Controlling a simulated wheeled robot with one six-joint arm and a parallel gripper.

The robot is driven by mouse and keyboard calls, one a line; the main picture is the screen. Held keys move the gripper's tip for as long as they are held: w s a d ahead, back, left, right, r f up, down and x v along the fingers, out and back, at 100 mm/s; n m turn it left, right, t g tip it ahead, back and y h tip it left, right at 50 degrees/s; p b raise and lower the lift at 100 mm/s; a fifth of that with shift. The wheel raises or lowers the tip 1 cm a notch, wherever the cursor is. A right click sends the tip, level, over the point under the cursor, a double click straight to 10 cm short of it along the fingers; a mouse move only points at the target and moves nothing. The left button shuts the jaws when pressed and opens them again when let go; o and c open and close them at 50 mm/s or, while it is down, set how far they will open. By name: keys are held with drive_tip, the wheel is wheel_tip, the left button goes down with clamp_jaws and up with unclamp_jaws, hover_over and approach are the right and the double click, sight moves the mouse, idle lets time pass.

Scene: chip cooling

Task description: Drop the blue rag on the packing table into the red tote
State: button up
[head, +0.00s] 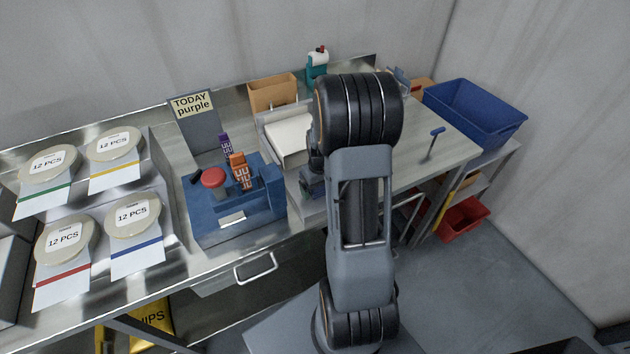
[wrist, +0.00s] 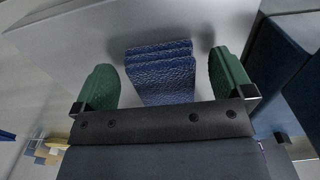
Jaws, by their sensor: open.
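The blue rag (wrist: 160,88) shows in the wrist view, folded in layers with a textured surface, on a plain grey surface. My gripper (wrist: 163,66) has its two green fingers spread, one on each side of the rag, with a gap on both sides. The near part of the rag is hidden by the gripper body. In the head view my arm hides the rag and most of the gripper. The red tote (head: 462,218) sits low at the right, below the packing table (head: 455,152), partly hidden by the table's frame.
A blue tote (head: 474,112) stands at the table's right end. A blue fixture with a red button (head: 213,178) and several labelled round lids are at the left. A dark blue wall (wrist: 285,75) rises beside the right finger.

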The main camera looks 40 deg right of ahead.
drive_tip(key=shift+f, duration=0.3)
drive_tip(key=shift+c, duration=0.2)
drive_tip(key=c, duration=1)
drive_tip(key=shift+r, duration=0.15)
drive_tip(key=shift+c, duration=0.2)
